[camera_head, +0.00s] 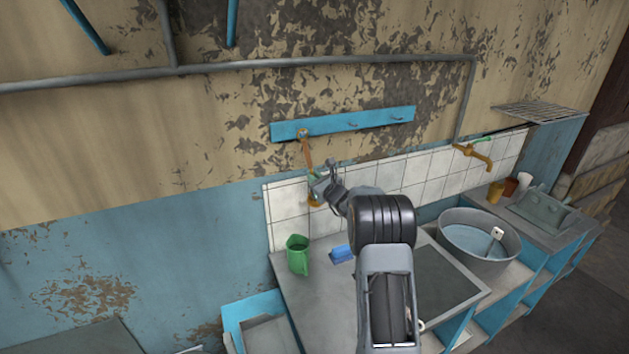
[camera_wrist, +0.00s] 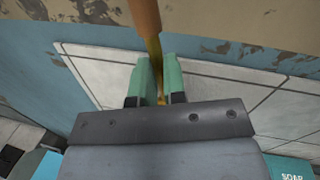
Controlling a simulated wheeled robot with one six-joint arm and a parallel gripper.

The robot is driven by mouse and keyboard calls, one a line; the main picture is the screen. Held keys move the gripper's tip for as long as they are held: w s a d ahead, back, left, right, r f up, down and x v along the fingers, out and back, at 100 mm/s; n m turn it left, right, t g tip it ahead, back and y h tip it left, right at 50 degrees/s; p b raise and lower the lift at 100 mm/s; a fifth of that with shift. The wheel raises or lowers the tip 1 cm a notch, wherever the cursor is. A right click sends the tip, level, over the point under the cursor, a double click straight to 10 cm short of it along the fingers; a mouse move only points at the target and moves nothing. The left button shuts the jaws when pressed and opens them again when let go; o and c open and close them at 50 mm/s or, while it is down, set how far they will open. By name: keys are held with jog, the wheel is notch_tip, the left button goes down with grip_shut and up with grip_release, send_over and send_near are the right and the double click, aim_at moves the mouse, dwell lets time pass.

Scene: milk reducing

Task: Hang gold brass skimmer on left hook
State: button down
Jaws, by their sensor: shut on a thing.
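The gold brass skimmer (camera_head: 307,153) is upright in front of the wall, its brown handle reaching up to the left hook (camera_head: 302,132) on the blue hook rail (camera_head: 343,124). The handle's top overlaps the hook in the head view; I cannot tell whether it rests on the hook. My gripper (camera_head: 315,183) is shut on the skimmer's lower shaft. In the wrist view the brown handle (camera_wrist: 145,18) rises between the green fingertips (camera_wrist: 160,83). The skimmer's lower end is mostly hidden by my gripper.
White tiles (camera_head: 286,215) line the wall behind my gripper. A metal basin (camera_head: 478,240) sits right under a brass tap (camera_head: 474,153). The rail's middle and right hooks look empty.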

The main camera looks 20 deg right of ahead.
dwell(0.3)
jog(key=c, duration=1.1)
grip_release()
